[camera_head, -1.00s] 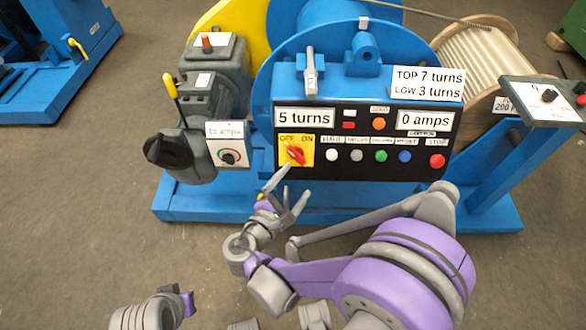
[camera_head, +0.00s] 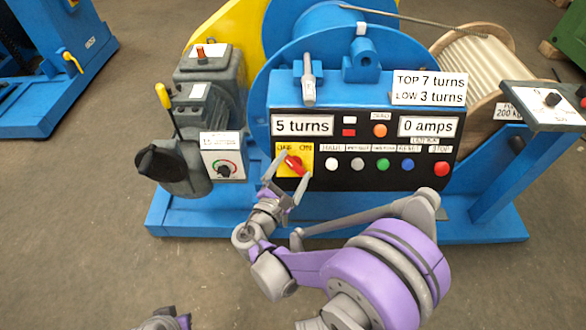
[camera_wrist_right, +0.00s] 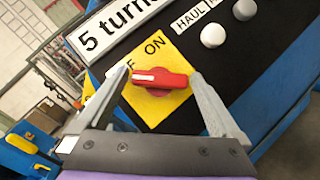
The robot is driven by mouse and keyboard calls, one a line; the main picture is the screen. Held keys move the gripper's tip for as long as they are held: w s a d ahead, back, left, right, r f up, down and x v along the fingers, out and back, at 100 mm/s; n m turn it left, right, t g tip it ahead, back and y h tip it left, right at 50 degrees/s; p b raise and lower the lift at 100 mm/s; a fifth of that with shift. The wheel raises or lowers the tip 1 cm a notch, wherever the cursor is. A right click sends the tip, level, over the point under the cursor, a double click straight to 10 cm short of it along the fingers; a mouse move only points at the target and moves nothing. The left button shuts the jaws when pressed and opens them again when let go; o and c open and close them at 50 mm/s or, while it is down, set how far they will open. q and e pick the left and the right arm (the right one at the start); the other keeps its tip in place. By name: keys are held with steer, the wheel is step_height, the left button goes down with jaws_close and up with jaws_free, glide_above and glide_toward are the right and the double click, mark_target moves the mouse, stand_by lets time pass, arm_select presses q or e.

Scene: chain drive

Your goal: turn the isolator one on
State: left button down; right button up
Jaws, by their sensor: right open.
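The isolator is a red rotary knob (camera_head: 295,165) on a yellow plate marked OFF and ON, at the left of the black panel. In the right wrist view the knob (camera_wrist_right: 158,82) has a white mark on its left end, pointing to the OFF side. My right gripper (camera_head: 288,178) is open at the knob. In the wrist view its two fingers (camera_wrist_right: 160,80) stand apart, one on each side of the knob; I cannot tell whether they touch it. My left gripper does not show clearly; only a piece of my arm is at the bottom edge.
Several coloured buttons, including a white one (camera_head: 332,164) and a red one (camera_head: 442,168), sit right of the knob. A grey motor housing (camera_head: 208,95) with a yellow-tipped lever stands at the left. The floor in front is clear.

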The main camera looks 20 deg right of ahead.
steer(key=shift+w, duration=0.1)
steer(key=c, duration=1.2)
steer(key=shift+r+m, duration=0.1)
steer(key=shift+m, duration=0.2)
steer(key=m+g+p, duration=0.1)
steer(key=m, duration=0.1)
steer(key=m+g+p, duration=0.1)
steer(key=p, duration=0.1)
steer(key=shift+r+m+g, duration=0.2)
steer(key=shift+m+g, duration=0.1)
steer(key=shift+m, duration=0.1)
steer(key=m+g+p, duration=0.1)
steer(key=m+p, duration=0.1)
steer(key=m+g+p, duration=0.1)
steer(key=m+g, duration=0.1)
steer(key=m, duration=0.1)
steer(key=shift+w+r+m+y+p, duration=0.1)
steer(key=shift+m+y+p, duration=0.2)
steer(key=shift+p, duration=0.1)
steer(key=m+g+y+p, duration=0.1)
steer(key=m, duration=0.1)
steer(key=m+g+y+p, duration=0.1)
steer(key=m+p, duration=0.1)
steer(key=shift+r+m, duration=0.1)
steer(key=shift+m, duration=0.2)
steer(key=shift+d+m+g+y+p, duration=0.1)
steer(key=shift+m+g+y+p, duration=0.4)
steer(key=shift+m+y+p, duration=0.45)
steer(key=shift+w+m, duration=0.1)
steer(key=shift+m, duration=0.35)
